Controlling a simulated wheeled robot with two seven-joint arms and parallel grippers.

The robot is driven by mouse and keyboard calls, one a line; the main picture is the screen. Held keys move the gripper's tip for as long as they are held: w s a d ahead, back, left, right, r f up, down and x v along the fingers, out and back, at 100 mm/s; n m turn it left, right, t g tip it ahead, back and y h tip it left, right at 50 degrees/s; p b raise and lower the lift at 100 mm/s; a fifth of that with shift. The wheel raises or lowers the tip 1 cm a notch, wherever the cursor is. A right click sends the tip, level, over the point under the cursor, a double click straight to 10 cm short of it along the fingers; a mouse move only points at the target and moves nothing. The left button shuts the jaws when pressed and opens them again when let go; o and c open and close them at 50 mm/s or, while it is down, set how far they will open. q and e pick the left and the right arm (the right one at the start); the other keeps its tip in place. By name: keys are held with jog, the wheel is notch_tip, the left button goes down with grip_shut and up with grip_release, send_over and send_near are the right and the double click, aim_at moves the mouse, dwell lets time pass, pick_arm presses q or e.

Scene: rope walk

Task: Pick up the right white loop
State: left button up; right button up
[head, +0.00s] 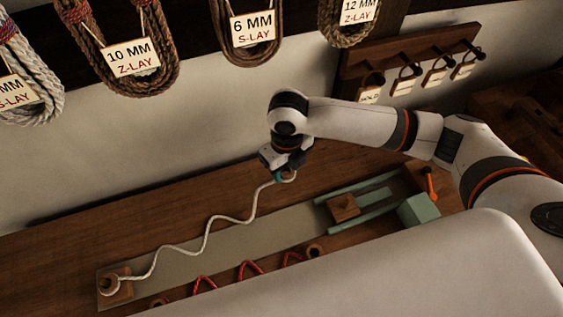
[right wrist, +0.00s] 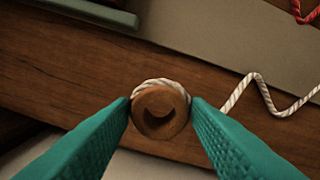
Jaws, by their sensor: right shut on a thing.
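The right white loop (head: 289,179) is at the right end of a wavy white rope (head: 207,238). In the right wrist view the loop (right wrist: 160,83) wraps around a round wooden eyelet (right wrist: 160,112) with a dark hole. My right gripper (head: 283,173) is shut on this loop; in the right wrist view its teal fingers (right wrist: 160,104) press on both sides. I cannot tell how high the loop is above the bench. The rope's left loop (head: 111,289) sits around a peg on a wooden block at the board's left end. My left gripper is not in view.
A grey-green board (head: 180,262) lies on the wooden bench (head: 60,255). Red zigzag cord (head: 250,269) runs along its front. A wooden block (head: 343,207) sits between green rails, with a green block (head: 418,209) to the right. Labelled rope coils (head: 140,80) hang on the wall.

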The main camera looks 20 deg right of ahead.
jog(key=s, duration=0.5)
jog(key=s+b, duration=0.1)
jog(key=s, duration=1)
jog(key=shift+s+d+r, duration=0.2)
jog(key=shift+s+d, duration=0.05)
jog(key=shift+d, duration=0.1)
jog(key=shift+f+b, duration=0.1)
jog(key=shift+b, duration=0.2)
